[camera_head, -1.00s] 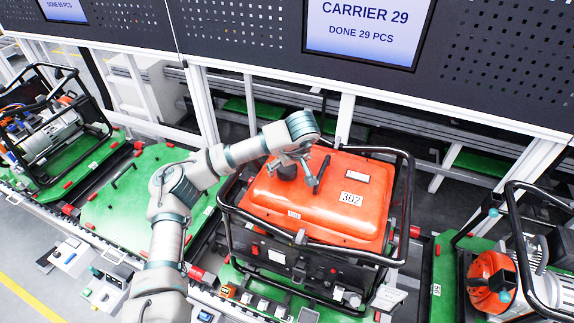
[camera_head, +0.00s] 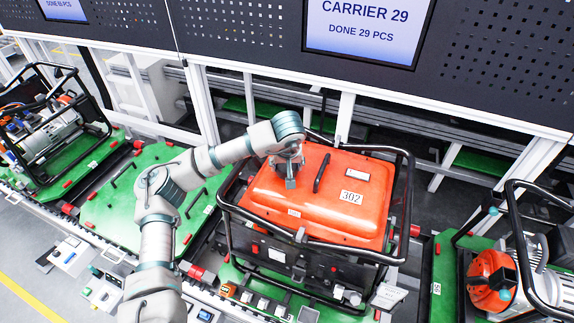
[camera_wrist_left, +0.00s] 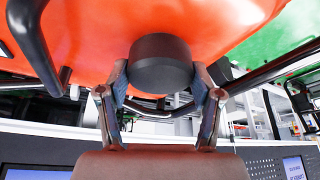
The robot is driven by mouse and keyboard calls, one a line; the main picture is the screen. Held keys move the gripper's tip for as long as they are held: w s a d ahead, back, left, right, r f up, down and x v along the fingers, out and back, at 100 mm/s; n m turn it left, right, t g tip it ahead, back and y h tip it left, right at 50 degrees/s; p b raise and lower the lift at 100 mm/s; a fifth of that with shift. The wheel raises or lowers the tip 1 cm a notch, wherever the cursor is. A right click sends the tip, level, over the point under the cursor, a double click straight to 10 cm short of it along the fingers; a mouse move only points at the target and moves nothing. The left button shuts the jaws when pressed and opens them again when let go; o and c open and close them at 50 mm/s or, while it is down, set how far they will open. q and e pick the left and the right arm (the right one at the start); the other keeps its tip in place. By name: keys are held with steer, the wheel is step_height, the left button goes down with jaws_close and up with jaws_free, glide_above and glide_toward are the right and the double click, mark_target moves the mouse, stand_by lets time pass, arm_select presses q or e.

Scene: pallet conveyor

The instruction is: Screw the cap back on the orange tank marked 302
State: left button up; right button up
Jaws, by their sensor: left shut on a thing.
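The orange tank (camera_head: 270,200) marked 302 sits in a black tubular frame in the middle of the head view. Its white 302 label (camera_head: 352,197) faces up on the right part of the top. My left gripper (camera_head: 290,181) is over the left rear part of the tank top and hides the cap in the head view. In the left wrist view the round black cap (camera_wrist_left: 160,65) sits between the two fingers, against the orange surface (camera_wrist_left: 85,45). My left gripper (camera_wrist_left: 160,82) is shut on the cap. Whether the threads are engaged is hidden. My right gripper is out of view.
A black handle (camera_head: 321,172) stands on the tank top just right of my gripper. The frame's black tubes (camera_head: 410,190) surround the tank. Other framed machines stand on green pallets at left and right. The green pallet (camera_head: 130,205) at left is mostly bare.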

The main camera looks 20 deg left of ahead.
arm_select(q)
steer(key=shift+a+m+h, duration=0.1)
steer(key=shift+m+h, duration=0.3)
steer(key=shift+m, duration=0.8)
steer(key=o, duration=1.6)
steer(key=v, duration=1.1)
steer(key=shift+s+r, duration=0.25)
